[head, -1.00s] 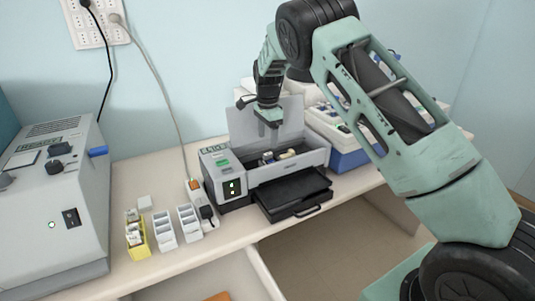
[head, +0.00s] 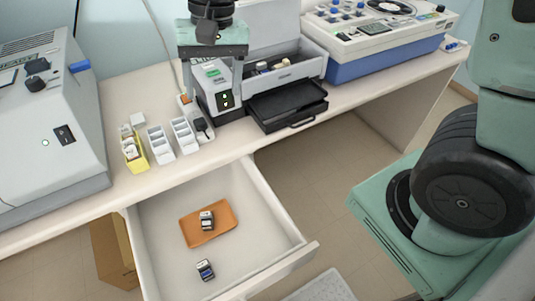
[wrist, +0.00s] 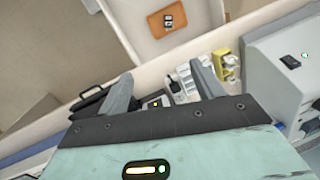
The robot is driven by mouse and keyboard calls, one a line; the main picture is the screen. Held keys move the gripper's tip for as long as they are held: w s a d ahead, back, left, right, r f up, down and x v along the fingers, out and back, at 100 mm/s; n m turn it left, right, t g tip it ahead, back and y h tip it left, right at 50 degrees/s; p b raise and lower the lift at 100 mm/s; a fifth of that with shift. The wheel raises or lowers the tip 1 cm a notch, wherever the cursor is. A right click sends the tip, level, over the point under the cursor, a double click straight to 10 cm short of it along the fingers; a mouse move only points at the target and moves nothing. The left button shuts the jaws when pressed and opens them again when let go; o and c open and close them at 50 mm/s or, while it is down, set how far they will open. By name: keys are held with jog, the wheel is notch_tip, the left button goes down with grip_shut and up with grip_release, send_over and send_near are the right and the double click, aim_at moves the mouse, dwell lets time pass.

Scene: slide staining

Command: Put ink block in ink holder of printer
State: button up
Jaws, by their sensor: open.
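A small black-and-white block (head: 207,221), which looks like an ink block, sits on an orange tray (head: 222,232) in the open drawer. It also shows in the wrist view (wrist: 168,20). A similar dark block (head: 205,270) with a blue-grey top lies on the bare drawer floor in front of the tray. The grey printer (head: 300,69) stands on the counter with its lid up and small light and dark pieces in its open bay. My gripper (head: 210,92) is open and empty, in front of the printer's left end. Its fingers (wrist: 165,82) are spread in the wrist view.
The open drawer (head: 283,215) juts out below the counter. A black printer tray (head: 288,106) sticks out in front. Small white racks (head: 160,144) and a yellow rack (head: 134,155) stand left of the printer. A grey machine (head: 50,115) is far left, a blue-and-white device (head: 385,48) right.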

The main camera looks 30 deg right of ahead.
jog(key=s+f+n+h, duration=0.1)
jog(key=s+f+n, duration=0.1)
jog(key=s+n, duration=0.8)
jog(key=s, duration=0.9)
jog(key=shift+d+t, duration=0.2)
jog(key=shift+t, duration=0.1)
jog(key=shift+s, duration=0.1)
